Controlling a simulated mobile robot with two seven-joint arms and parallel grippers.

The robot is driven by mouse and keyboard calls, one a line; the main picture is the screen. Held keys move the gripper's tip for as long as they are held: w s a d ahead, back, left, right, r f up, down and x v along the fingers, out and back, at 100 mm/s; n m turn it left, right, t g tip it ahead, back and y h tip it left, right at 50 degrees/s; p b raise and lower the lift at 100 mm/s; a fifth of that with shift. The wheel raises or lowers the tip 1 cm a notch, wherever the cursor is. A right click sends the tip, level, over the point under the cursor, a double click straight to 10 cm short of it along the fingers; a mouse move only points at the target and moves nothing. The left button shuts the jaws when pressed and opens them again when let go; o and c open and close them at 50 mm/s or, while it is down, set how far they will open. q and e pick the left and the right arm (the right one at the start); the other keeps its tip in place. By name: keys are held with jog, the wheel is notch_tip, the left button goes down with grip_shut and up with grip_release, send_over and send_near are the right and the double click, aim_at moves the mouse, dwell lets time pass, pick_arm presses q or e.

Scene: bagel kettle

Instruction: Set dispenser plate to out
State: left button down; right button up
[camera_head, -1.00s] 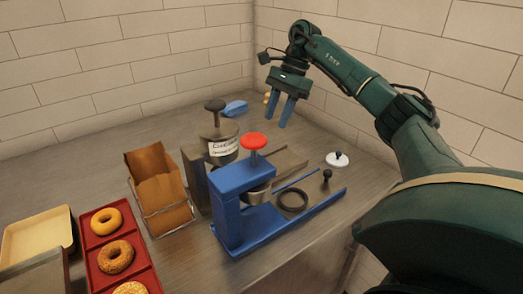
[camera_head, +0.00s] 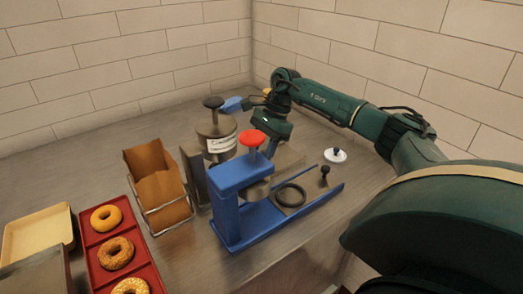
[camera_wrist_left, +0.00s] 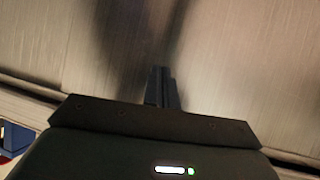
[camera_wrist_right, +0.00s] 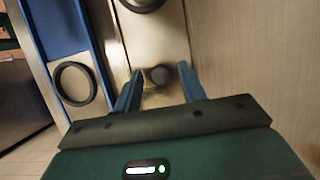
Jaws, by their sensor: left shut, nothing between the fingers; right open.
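The grey dispenser (camera_head: 217,140), with a white label and a black knob on top, stands behind a blue dispenser (camera_head: 238,200) with a red knob. Its grey plate (camera_head: 288,158) lies in a track to its right, partly hidden by the blue dispenser and my arm. In the right wrist view, my right gripper (camera_wrist_right: 160,70) is open, with its fingers on either side of a dark knob (camera_wrist_right: 158,75) on the grey plate. I cannot tell whether they touch it. The blue dispenser's plate has a dark ring (camera_head: 290,195) and a black knob (camera_head: 325,172). My left gripper (camera_wrist_left: 162,88) is shut and empty over bare table.
A red tray (camera_head: 90,235) with several bagels, a beige tray (camera_head: 38,235) and a brown bag in a wire rack (camera_head: 160,190) stand at the left. A white lid with a black knob (camera_head: 336,155) lies at the right. A blue object (camera_head: 231,104) lies behind the grey dispenser.

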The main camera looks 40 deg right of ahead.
grip_shut()
dwell(0.4)
jog(key=d, duration=0.3)
jog(key=d+b, duration=0.1)
jog(key=d, duration=0.2)
jog(key=s+d, duration=0.1)
jog(key=d, duration=0.2)
jog(key=shift+d, duration=0.3)
jog(key=shift+d+r, duration=0.1)
jog(key=shift+d, duration=0.55)
jog(key=shift+c, duration=0.7)
grip_release()
jog(key=shift+s+d, duration=0.1)
jog(key=shift+o, duration=0.7)
